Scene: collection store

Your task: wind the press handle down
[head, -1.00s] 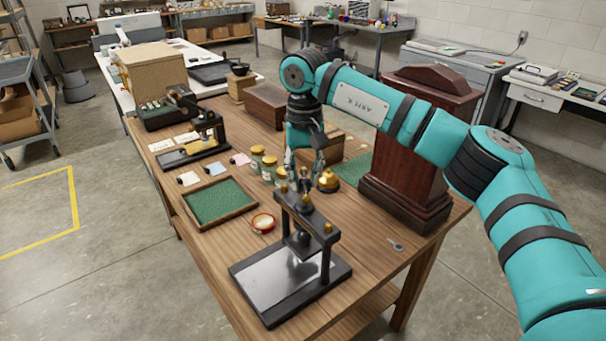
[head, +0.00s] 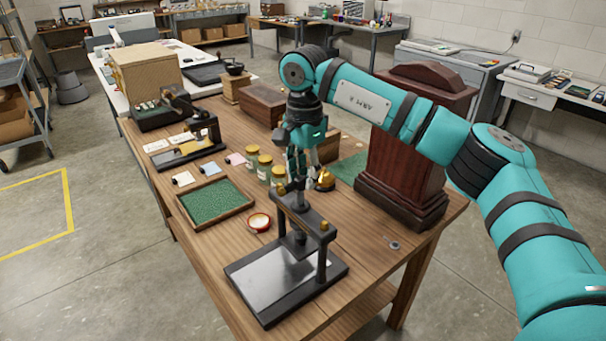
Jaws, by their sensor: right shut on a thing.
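The press (head: 320,258) stands at the near end of the wooden table, with a black frame, two posts and a shiny metal bed plate (head: 270,275). Brass knobs (head: 325,226) sit on its top crossbar. My right gripper (head: 298,186) points down over the top of the press, its fingers shut on the press handle at the head of the screw. The fingers hide most of the handle. The press's dark platen (head: 298,238) hangs between the posts, with a gap above the bed plate. My left gripper is out of view.
A green-lined tray (head: 215,205), a small red-rimmed dish (head: 259,222) and several jars (head: 265,168) lie left of the press. A brass bell (head: 324,180) is just behind it. A tall dark wooden case (head: 403,150) stands to the right. A small metal object (head: 393,244) lies on bare tabletop.

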